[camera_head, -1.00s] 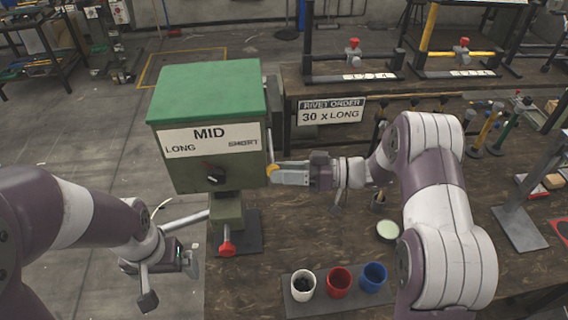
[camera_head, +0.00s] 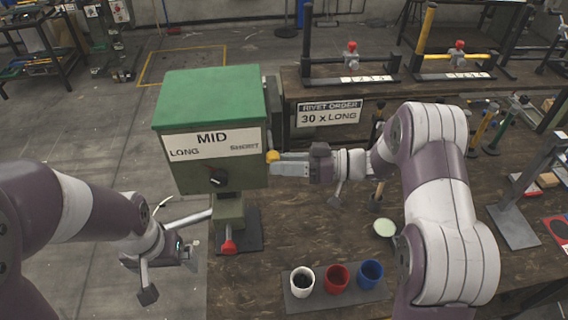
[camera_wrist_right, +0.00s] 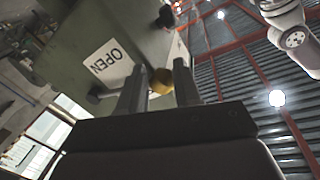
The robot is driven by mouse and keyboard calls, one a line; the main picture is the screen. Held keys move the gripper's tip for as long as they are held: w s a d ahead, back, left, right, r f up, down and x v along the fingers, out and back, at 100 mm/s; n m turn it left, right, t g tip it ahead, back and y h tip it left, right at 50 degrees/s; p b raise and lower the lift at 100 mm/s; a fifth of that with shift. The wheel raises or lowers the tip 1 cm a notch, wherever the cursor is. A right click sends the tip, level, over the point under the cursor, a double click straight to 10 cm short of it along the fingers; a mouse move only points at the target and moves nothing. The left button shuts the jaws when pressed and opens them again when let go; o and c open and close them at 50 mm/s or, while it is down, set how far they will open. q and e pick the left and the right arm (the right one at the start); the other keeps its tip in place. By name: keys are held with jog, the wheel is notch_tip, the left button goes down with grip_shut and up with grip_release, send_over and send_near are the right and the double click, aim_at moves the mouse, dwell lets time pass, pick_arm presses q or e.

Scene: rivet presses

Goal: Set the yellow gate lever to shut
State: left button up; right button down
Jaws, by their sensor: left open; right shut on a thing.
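The green rivet press (camera_head: 212,97) has a front plate (camera_head: 211,142) reading MID, LONG and SHORT, with a black knob below it. The yellow gate lever's knob (camera_head: 272,156) sticks out at its right side. My right gripper (camera_head: 276,163) is shut on this knob. In the right wrist view the knob (camera_wrist_right: 162,81) sits between the two fingers, beside a white label (camera_wrist_right: 107,61) reading OPEN; no label for shut is readable there. My left gripper (camera_head: 188,254) is open and empty, low and to the left of the press stand.
A red-tipped lever (camera_head: 228,247) juts from the press base. White (camera_head: 302,281), red (camera_head: 336,278) and blue (camera_head: 370,274) cups stand on a tray at the front. A sign (camera_head: 329,112) reads RIVET ORDER 30 x LONG. My right arm covers much of the bench's right side.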

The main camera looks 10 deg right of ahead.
jog(key=shift+w+d, duration=0.1)
jog(key=shift+w, duration=0.05)
jog(key=c, duration=1)
grip_release()
jog(key=shift+o, duration=1.1)
jog(key=shift+w, duration=0.1)
jog(key=shift+w+f, duration=0.2)
jog(key=shift+w, duration=0.05)
pick_arm(q)
jog(key=f+b, duration=0.5)
jog(key=shift+w+f+b, duration=0.2)
jog(key=shift+f+b, duration=0.15)
pick_arm(e)
jog(key=v, duration=1.2)
jog(key=shift+d, duration=0.45)
